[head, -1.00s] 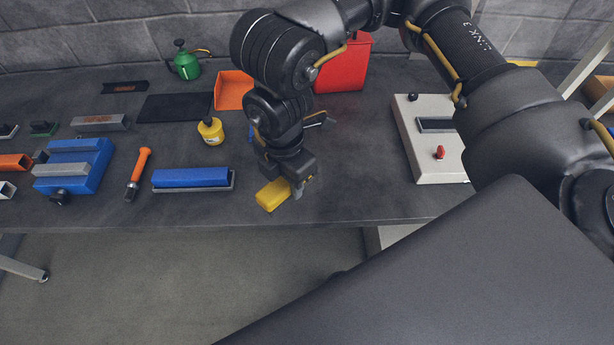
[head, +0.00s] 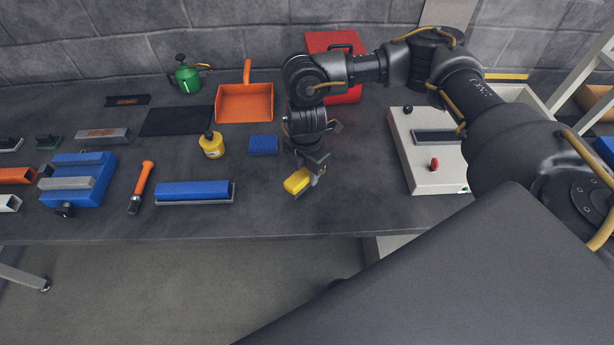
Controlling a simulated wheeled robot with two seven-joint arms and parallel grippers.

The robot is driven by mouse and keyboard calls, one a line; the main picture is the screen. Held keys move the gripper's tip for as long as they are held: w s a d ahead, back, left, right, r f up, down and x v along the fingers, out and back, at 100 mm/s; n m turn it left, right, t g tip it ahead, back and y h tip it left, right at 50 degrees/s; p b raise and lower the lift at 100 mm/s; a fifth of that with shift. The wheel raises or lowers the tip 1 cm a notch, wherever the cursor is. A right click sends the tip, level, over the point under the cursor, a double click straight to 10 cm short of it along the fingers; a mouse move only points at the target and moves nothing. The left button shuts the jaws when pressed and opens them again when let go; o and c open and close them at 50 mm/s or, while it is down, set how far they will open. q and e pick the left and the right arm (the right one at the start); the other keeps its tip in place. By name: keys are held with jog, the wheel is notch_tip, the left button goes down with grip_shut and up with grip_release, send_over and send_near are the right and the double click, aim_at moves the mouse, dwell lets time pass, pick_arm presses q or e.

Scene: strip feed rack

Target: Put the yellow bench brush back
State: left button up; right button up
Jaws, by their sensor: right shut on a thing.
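The yellow bench brush (head: 297,181) is in the jaws of my right gripper (head: 309,179), over the front part of the dark bench right of its middle. The gripper points down and is shut on the brush. The jaws hide part of the brush, and a darker strip shows along its underside. I cannot tell whether the brush touches the bench or hangs just above it. My left gripper is out of view.
An orange dustpan (head: 245,103), blue block (head: 263,145) and yellow bottle (head: 211,144) stand behind and left of the brush. A long blue piece (head: 193,190) lies left. A grey control box (head: 439,177) stands right. A black mat (head: 177,121) is bare.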

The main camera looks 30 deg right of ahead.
aim_at(307, 179)
jog(key=shift+w+d+f, duration=0.1)
jog(key=shift+d+f, duration=0.1)
jog(key=shift+f, duration=0.15)
notch_tip(307, 179, down, 3)
jog(key=shift+r+p, duration=0.1)
jog(key=shift+p, duration=0.2)
jog(key=shift+f, duration=0.25)
jog(key=o, duration=0.9)
